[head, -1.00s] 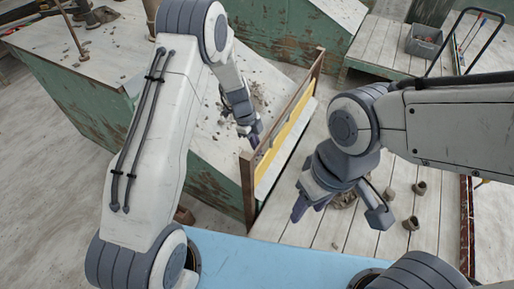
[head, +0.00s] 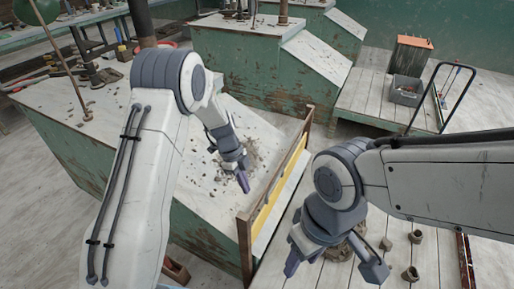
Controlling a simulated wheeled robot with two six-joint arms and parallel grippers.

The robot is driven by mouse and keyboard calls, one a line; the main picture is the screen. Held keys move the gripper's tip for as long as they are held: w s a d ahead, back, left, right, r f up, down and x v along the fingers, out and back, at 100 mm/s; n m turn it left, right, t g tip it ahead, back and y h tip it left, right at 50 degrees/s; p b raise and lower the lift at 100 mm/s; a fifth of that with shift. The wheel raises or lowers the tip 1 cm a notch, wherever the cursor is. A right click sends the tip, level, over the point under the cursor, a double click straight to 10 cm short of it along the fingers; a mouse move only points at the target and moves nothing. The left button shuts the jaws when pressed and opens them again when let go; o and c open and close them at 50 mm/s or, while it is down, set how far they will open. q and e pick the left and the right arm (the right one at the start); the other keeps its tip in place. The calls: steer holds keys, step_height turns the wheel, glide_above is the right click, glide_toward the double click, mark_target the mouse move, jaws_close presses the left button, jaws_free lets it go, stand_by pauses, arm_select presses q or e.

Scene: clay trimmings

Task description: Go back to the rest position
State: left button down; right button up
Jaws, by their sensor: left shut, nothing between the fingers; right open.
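My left gripper (head: 242,178) is over the sloped top of the green bench (head: 215,245), among dark clay crumbs (head: 228,160). Its fingers are together with nothing between them. My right gripper (head: 328,268) is at the lower right, above the plank platform, with its two fingers spread wide and empty. A brown lump (head: 345,247) is partly hidden behind it.
A wooden board with a yellow strip (head: 268,205) stands along the bench edge between my grippers. Small brown pots (head: 411,273) sit on the plank platform (head: 430,250). A grey crate (head: 406,92) and a cart handle (head: 440,85) are further back. More green benches (head: 255,65) stand behind.

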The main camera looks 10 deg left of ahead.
arm_select(q)
steer(key=s+d+r+n+p, duration=0.25)
steer(key=s+d+r, duration=0.3)
steer(key=r, duration=0.45)
steer(key=s+r+n+p, duration=0.1)
steer(key=s+r+n, duration=0.3)
steer(key=s, duration=0.4)
steer(key=s+r+n+y+p, duration=0.1)
steer(key=s+r+n, duration=0.3)
steer(key=s, duration=0.4)
steer(key=s+r+n+t+y+p, duration=0.1)
steer(key=s+r+n+p, duration=0.1)
steer(key=s+r+n, duration=0.2)
steer(key=s+r, duration=0.2)
steer(key=s, duration=0.2)
steer(key=shift+s+d+r, duration=0.15)
steer(key=shift+d+r, duration=0.05)
steer(key=shift+r, duration=0.05)
steer(key=shift+a, duration=0.1)
